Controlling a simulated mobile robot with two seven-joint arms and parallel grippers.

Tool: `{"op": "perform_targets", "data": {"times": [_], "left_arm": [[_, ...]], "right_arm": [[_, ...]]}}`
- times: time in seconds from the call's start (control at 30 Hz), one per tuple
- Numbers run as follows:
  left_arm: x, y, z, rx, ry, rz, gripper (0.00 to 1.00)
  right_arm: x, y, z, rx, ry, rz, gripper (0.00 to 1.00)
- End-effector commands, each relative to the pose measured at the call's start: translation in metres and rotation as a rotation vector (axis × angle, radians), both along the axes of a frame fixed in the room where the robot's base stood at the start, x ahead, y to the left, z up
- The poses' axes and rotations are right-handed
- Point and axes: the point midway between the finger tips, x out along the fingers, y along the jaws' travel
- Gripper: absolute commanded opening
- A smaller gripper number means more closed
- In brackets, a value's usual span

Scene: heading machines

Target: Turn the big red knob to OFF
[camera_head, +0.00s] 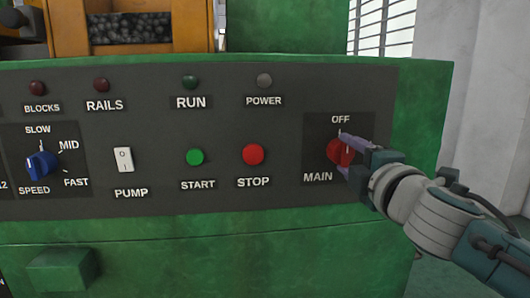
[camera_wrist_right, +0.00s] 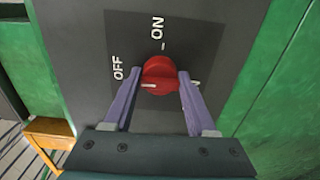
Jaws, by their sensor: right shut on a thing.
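The big red knob (camera_head: 336,152) sits on a dark square plate at the right of the panel, between the labels OFF above and MAIN below left. My right gripper (camera_head: 343,155) comes in from the right and is shut on the knob, partly hiding it. In the right wrist view the red knob (camera_wrist_right: 160,72) lies between the two purple fingertips of my right gripper (camera_wrist_right: 160,80). The knob's white mark points left there, toward the OFF side. The ON label (camera_wrist_right: 158,27) shows above the knob in that view. My left gripper is not in view.
The panel also holds a red STOP button (camera_head: 253,155), a green START button (camera_head: 195,157), a white PUMP switch (camera_head: 123,160) and a blue SPEED knob (camera_head: 42,165). Indicator lamps run along the top. A green box (camera_head: 60,270) juts out at lower left.

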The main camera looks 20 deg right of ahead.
Motion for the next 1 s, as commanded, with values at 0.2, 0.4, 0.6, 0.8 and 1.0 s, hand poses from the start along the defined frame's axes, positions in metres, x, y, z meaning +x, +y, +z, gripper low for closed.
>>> {"op": "perform_targets", "data": {"times": [0.2, 0.4, 0.6, 0.8, 1.0], "left_arm": [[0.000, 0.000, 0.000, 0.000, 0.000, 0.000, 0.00], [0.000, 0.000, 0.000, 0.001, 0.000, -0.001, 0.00], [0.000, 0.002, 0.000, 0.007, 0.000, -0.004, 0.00], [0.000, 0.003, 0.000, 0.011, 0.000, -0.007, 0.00], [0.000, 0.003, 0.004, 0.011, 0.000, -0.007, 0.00]], "right_arm": [[0.000, 0.000, 0.000, -0.003, 0.000, 0.001, 0.01], [0.000, 0.000, 0.000, -0.002, 0.000, 0.001, 0.68], [0.000, 0.000, 0.000, -0.001, -0.001, 0.000, 0.87], [0.000, 0.000, 0.000, 0.000, 0.000, 0.000, 0.87], [-0.015, 0.004, 0.000, 0.000, 0.002, 0.002, 0.87]]}}
